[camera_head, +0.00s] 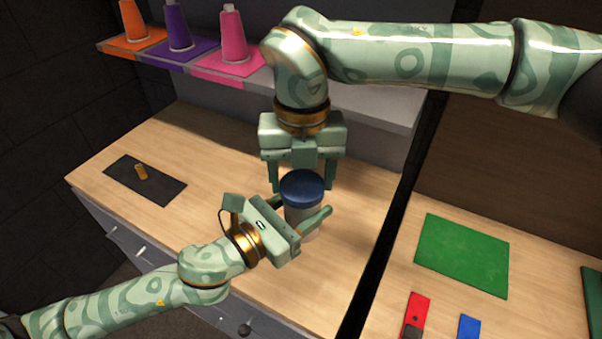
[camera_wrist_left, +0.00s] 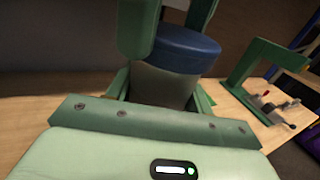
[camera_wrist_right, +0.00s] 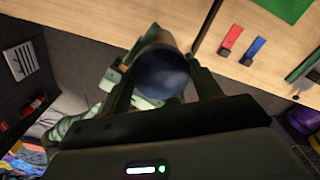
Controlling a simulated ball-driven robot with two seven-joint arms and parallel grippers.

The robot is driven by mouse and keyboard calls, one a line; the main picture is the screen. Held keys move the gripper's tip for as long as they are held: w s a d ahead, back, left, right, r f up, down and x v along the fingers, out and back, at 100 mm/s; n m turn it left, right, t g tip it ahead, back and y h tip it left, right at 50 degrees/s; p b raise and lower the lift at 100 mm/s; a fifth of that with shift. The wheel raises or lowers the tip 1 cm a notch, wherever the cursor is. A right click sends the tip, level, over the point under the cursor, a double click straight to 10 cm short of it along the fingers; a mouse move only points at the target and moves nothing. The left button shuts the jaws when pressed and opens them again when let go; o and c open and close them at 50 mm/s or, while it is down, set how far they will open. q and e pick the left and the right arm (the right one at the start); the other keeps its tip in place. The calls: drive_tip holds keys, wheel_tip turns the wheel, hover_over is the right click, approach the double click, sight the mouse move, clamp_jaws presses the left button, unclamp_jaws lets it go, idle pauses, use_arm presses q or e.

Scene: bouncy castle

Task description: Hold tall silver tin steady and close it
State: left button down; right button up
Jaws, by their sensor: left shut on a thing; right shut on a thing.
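The tall silver tin (camera_head: 300,222) stands upright on the wooden worktop with a blue lid (camera_head: 302,187) on top. My left gripper (camera_head: 304,212) is shut around the tin's body from the lower left. My right gripper (camera_head: 302,184) comes down from above and is shut on the blue lid, one finger on each side. In the left wrist view the tin's grey body (camera_wrist_left: 162,86) sits between the fingers under the lid (camera_wrist_left: 186,48). In the right wrist view the lid (camera_wrist_right: 162,72) is dark between the fingers. The seam between lid and tin is too small to judge.
A dark mat (camera_head: 165,190) with a small yellow-brown item (camera_head: 141,172) lies at the left. Orange, purple and pink cones (camera_head: 233,40) stand on a shelf behind. Across a dark gap, the right worktop holds a green mat (camera_head: 462,255) and red (camera_head: 419,308) and blue (camera_head: 468,328) items.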

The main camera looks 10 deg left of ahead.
drive_tip(key=m, duration=0.2)
drive_tip(key=shift+m, duration=0.4)
drive_tip(key=o, duration=0.9)
drive_tip(key=shift+o, duration=0.2)
drive_tip(key=shift+r, duration=0.1)
drive_tip(key=shift+r, duration=2.2)
drive_tip(key=shift+c, duration=0.3)
